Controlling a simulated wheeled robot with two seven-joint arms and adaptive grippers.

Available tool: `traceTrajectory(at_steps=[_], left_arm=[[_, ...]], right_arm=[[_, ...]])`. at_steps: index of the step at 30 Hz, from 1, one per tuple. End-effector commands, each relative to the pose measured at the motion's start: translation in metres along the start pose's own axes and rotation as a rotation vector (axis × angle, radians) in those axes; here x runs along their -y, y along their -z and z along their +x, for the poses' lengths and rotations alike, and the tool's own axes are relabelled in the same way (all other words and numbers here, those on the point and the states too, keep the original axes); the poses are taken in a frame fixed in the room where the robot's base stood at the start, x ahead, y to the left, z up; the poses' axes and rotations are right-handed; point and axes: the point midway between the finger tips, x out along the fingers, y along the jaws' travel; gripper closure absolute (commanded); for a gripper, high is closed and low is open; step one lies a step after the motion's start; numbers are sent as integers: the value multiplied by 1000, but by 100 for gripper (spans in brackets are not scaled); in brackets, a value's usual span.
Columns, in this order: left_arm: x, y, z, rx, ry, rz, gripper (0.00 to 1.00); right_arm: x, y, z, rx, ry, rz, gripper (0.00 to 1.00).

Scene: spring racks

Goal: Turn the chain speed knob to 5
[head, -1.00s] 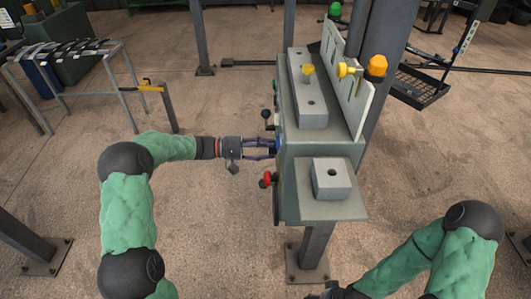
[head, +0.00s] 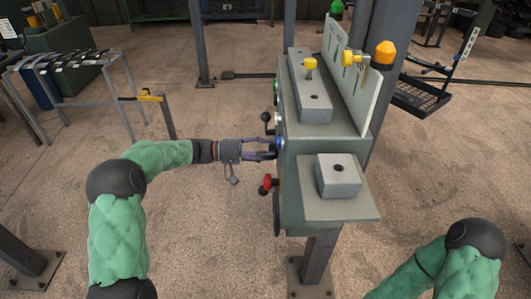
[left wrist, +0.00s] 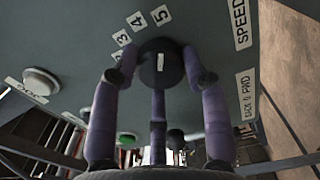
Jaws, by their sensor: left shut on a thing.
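The chain speed knob (left wrist: 160,62) is a round black knob with a short white mark on its face, on the panel beside a SPEED label (left wrist: 240,22). The labels 3, 4 and 5 (left wrist: 161,15) curve above it, with 5 nearly straight above the knob in the left wrist view. The white mark stands about upright, in line with the 5. My left gripper (head: 272,148) reaches the left face of the green control box (head: 330,205), its three fingers shut around the knob's edge. The right gripper is out of view; only my right arm shows.
A red-knobbed lever (head: 267,184) and a black-knobbed lever (head: 266,117) stick out near my left gripper. A pale button (left wrist: 42,80) and a green button (left wrist: 126,140) sit near the knob.

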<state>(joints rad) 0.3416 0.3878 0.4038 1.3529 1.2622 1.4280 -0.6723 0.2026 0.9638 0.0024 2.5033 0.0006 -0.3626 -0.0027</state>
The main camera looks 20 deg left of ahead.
Motion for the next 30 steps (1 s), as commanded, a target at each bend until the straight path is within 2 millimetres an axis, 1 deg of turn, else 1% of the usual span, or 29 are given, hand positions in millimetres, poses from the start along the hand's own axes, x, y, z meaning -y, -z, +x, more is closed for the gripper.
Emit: traceTrajectory(at_steps=[9, 10, 11, 12, 13, 23, 26, 29, 30], left_arm=[[1, 2, 0, -6, 3, 2, 87], [1, 2, 0, -6, 3, 3, 51], [1, 2, 0, -6, 3, 2, 43], [1, 2, 0, -6, 3, 2, 32], [0, 2, 0, -6, 2, 2, 30], [0, 1, -1, -3, 1, 2, 30], [0, 1, -7, -5, 1, 2, 30], [-1, 2, -20, -6, 0, 3, 30], [-1, 2, -27, -7, 0, 3, 30]], right_arm=[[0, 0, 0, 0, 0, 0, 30], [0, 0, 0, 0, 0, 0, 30], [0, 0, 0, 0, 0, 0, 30], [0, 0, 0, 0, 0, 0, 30], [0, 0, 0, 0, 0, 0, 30], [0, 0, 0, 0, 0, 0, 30], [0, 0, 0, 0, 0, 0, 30], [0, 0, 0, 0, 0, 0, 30], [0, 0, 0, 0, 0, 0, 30]])
